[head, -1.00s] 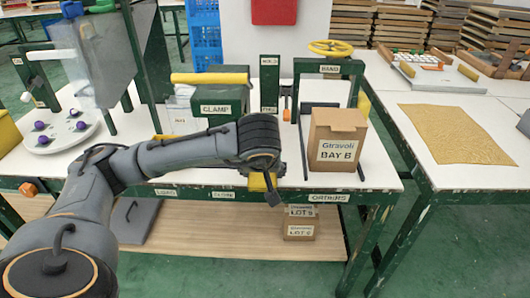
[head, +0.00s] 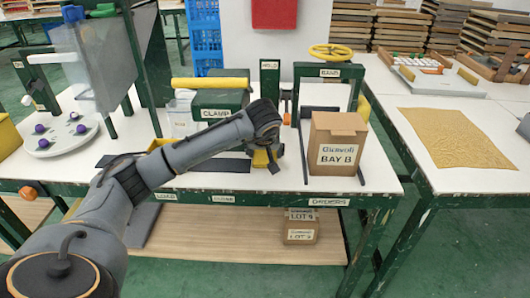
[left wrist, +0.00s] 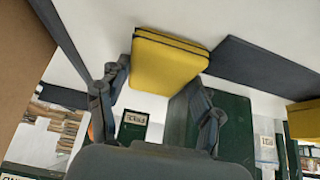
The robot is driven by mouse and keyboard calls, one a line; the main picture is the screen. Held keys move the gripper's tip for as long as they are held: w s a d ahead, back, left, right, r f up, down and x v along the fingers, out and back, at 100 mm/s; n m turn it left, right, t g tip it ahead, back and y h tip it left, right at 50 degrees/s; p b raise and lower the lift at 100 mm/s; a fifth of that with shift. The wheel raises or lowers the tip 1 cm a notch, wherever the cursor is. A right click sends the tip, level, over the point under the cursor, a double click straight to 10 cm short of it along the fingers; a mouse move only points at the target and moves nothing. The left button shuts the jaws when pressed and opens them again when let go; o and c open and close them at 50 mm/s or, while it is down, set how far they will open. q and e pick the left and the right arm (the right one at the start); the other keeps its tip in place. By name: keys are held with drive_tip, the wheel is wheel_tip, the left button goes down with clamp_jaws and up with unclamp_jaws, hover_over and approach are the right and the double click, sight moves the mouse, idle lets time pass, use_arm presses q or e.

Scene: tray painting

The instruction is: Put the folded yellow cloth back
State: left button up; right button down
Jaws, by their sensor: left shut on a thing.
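The folded yellow cloth (left wrist: 168,62) shows as a thick block with a dark line near its top edge in the left wrist view. My left gripper (left wrist: 158,95) is shut on it, one finger at each side. In the head view my left gripper (head: 268,162) is over the white bench, left of the cardboard box, and a small part of the cloth (head: 260,158) shows beside the fingers. I cannot tell whether the cloth touches the bench. My right gripper is in neither view.
The BAY B cardboard box (head: 338,150) stands close to the right, in front of a green frame (head: 300,90). The green CLAMP block (head: 220,103) is behind my arm. A dark grey strip (left wrist: 260,68) lies beside the cloth. A flat yellow sheet (head: 455,137) lies on the right table.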

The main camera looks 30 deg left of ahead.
use_arm(q)
drive_tip(key=shift+f, duration=0.1)
drive_tip(key=o, duration=0.9)
drive_tip(key=shift+o, duration=1)
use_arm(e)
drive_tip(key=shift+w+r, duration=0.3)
use_arm(q)
drive_tip(key=shift+r, duration=0.2)
drive_tip(key=p+v, duration=0.1)
drive_tip(key=v, duration=1.1)
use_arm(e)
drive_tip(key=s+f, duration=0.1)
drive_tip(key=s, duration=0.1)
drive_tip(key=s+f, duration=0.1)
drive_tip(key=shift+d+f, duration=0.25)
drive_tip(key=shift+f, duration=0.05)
